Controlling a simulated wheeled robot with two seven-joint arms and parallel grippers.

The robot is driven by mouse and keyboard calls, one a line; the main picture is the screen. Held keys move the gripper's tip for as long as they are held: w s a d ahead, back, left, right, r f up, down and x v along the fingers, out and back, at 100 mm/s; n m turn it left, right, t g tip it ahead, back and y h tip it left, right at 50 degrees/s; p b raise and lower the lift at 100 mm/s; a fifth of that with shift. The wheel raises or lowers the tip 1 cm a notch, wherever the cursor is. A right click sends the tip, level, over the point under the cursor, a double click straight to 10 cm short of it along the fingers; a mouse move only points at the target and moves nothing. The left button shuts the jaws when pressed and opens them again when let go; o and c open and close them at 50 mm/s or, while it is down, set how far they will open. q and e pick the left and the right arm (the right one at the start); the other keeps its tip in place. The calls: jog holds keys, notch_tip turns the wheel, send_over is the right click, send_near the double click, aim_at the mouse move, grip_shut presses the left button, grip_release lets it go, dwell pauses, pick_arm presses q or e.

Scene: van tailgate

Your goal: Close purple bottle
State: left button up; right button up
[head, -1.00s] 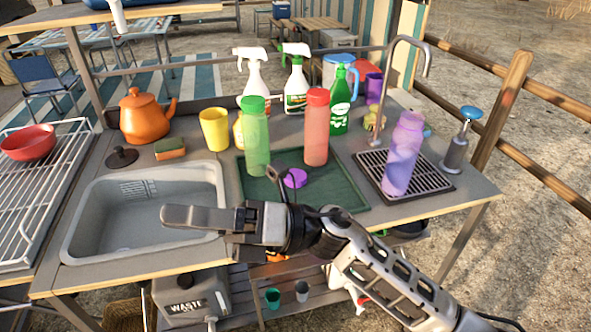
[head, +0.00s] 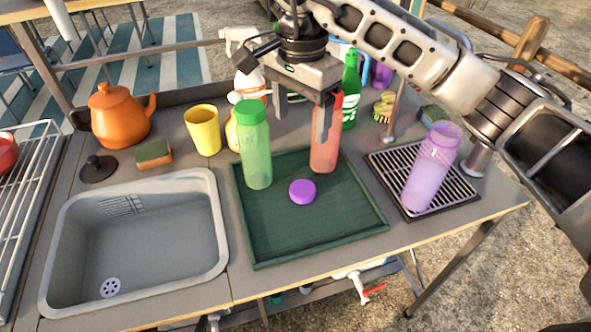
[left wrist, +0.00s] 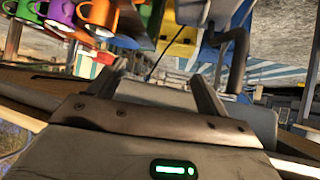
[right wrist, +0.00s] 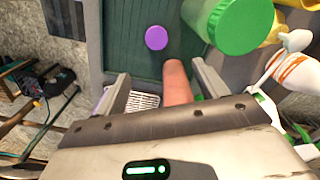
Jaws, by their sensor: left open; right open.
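The purple bottle (head: 428,170) stands without its lid on the black drip grate at the right in the head view. A purple lid (head: 302,191) lies flat on the green tray (head: 330,232); it also shows in the right wrist view (right wrist: 156,38). My right gripper (head: 300,128) is open above the tray's back part, with one finger in front of the red bottle. In the right wrist view the fingers (right wrist: 160,88) point toward the tray, with the red bottle partly between them. My left gripper (left wrist: 160,88) is open and empty in its wrist view, outside the head view.
A green-capped bottle (head: 254,150) and a red bottle (head: 325,155) stand on the tray, close to my right gripper. The sink (head: 135,240) is at the left. A tap stands behind the drip grate. The front of the tray is clear. Mugs (left wrist: 98,14) show in the left wrist view.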

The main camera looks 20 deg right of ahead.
jog(key=p, duration=0.2)
send_over(303, 188)
jog(key=f, duration=0.9)
jog(key=shift+a+f, duration=0.2)
jog(key=shift+f, duration=0.65)
pick_arm(q)
jog(key=shift+s+a+r, duration=0.1)
jog(key=shift+s, duration=0.6)
pick_arm(e)
jog(key=shift+f, duration=0.15)
jog(key=f, duration=0.1)
jog(key=f+p, duration=0.1)
jog(key=f, duration=0.2)
jog(key=shift+d+f, duration=0.2)
jog(key=shift+d, duration=0.05)
jog(key=shift+f, duration=0.25)
pick_arm(q)
jog(key=shift+s+a+r, duration=0.25)
jog(key=shift+s, duration=0.1)
